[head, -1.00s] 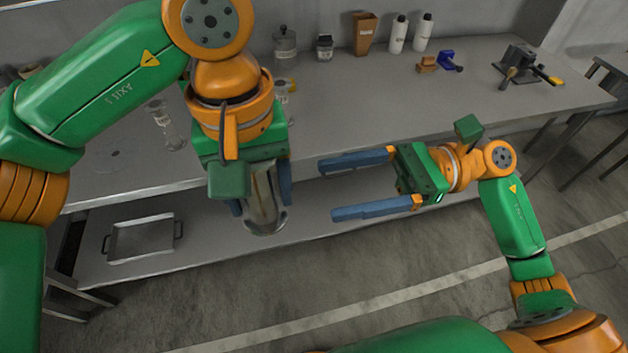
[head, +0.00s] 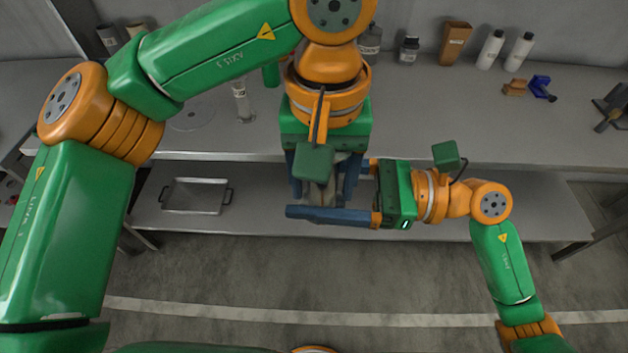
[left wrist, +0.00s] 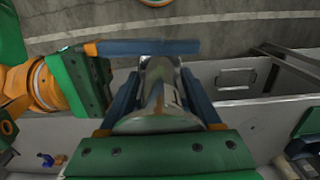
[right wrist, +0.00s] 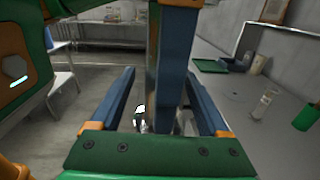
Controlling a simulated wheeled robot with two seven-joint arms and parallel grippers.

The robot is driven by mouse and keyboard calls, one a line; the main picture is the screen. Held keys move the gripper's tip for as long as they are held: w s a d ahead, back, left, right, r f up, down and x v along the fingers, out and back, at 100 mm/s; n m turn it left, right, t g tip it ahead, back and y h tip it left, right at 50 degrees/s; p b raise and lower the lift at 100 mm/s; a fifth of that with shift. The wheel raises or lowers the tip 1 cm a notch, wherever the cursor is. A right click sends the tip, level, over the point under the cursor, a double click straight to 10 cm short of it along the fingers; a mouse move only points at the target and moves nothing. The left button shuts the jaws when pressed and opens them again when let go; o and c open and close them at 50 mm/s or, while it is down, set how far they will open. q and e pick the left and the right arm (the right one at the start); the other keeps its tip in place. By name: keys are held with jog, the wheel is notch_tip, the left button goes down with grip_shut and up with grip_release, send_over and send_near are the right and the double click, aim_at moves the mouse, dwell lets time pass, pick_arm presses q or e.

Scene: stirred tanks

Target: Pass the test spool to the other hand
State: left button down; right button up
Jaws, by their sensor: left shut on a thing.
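The test spool, a clear shiny tube with a flared end, shows in the left wrist view (left wrist: 157,92) between my left gripper's blue fingers. My left gripper (head: 325,190) is shut on it, pointing down in front of the bench. My right gripper (head: 325,195) comes in from the right with its fingers apart, around the spool and left fingers. One right finger crosses just past the spool's far end in the left wrist view. In the right wrist view, a left finger stands between the open right fingers (right wrist: 165,95) and hides most of the spool. I cannot tell whether the right fingers touch it.
The bench (head: 420,125) has a lower shelf with a metal tray (head: 195,196) at left. A clear glass piece (head: 243,103) stands on the bench. A brown container (head: 455,43), white bottles (head: 490,50) and a blue item (head: 541,88) are at the back right. The floor in front is clear.

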grip_shut()
pick_arm(q)
grip_release()
